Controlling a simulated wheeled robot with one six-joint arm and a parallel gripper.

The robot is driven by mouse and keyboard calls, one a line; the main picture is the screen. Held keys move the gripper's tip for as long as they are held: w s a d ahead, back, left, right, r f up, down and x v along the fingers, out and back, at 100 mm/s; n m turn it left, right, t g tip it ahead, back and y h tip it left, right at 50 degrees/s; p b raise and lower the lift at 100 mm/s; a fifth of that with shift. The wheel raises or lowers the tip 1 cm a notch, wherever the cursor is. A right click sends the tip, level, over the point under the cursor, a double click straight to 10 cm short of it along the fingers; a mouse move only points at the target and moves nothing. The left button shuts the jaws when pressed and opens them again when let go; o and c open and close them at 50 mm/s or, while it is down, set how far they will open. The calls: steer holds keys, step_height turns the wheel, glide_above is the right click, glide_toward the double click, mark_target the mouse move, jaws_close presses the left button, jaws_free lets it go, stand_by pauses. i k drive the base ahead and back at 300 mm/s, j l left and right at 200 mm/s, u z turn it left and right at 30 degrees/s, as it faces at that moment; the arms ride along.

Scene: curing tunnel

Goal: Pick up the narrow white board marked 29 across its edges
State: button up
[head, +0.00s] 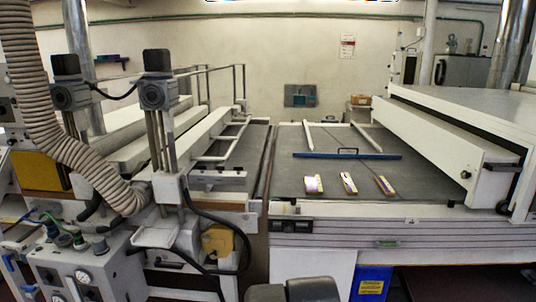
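Three small narrow boards lie apart in a row on the dark grey bed of the machine, near its front edge. The left board (313,184) looks white and purple with a yellowish edge. The middle board (348,183) looks white and yellow with a darker patch. The right board (385,186) looks yellow with white and purple on top. The markings are too small to read, so I cannot tell which one bears 29.
A blue bar (347,156) lies across the bed behind the boards, with two long white bars beyond. A white machine hood (460,130) borders the bed on the right. Left stand grey posts, a ribbed hose (75,125) and a white frame. The bed around the boards is clear.

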mark_target(313, 185)
steer(key=u, duration=0.1)
steer(key=i+l+u, duration=0.3)
steer(key=i+l, duration=0.35)
steer(key=i+l+u, duration=0.35)
steer(key=i+l, duration=0.25)
steer(key=l, duration=0.15)
